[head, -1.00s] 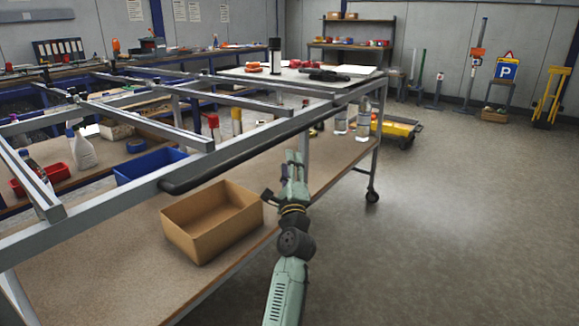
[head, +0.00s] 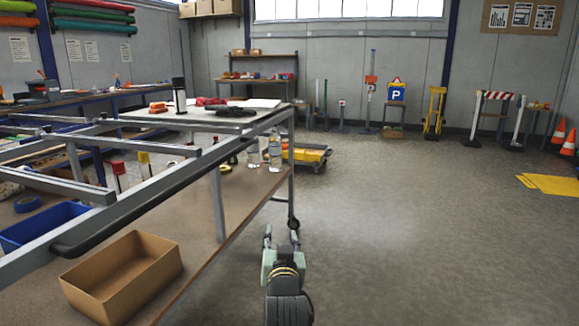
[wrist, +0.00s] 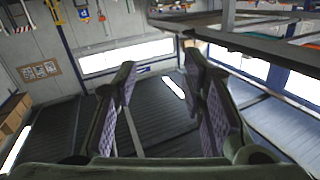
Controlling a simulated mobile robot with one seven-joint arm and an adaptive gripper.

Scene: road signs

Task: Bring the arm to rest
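My gripper (head: 281,236) is in front of the trolley's right side in the head view, over the floor and apart from the trolley. In the wrist view its two padded fingers (wrist: 160,80) stand apart with nothing between them. That view looks toward the ceiling and upper walls, so my gripper points upward. My arm shows only as a short stretch at the bottom of the head view; the rest is out of the picture.
A metal-framed trolley (head: 215,200) fills the left, with an open cardboard box (head: 125,275) and a blue bin (head: 40,228) on its lower shelf. Traffic cones (head: 568,142) stand far right.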

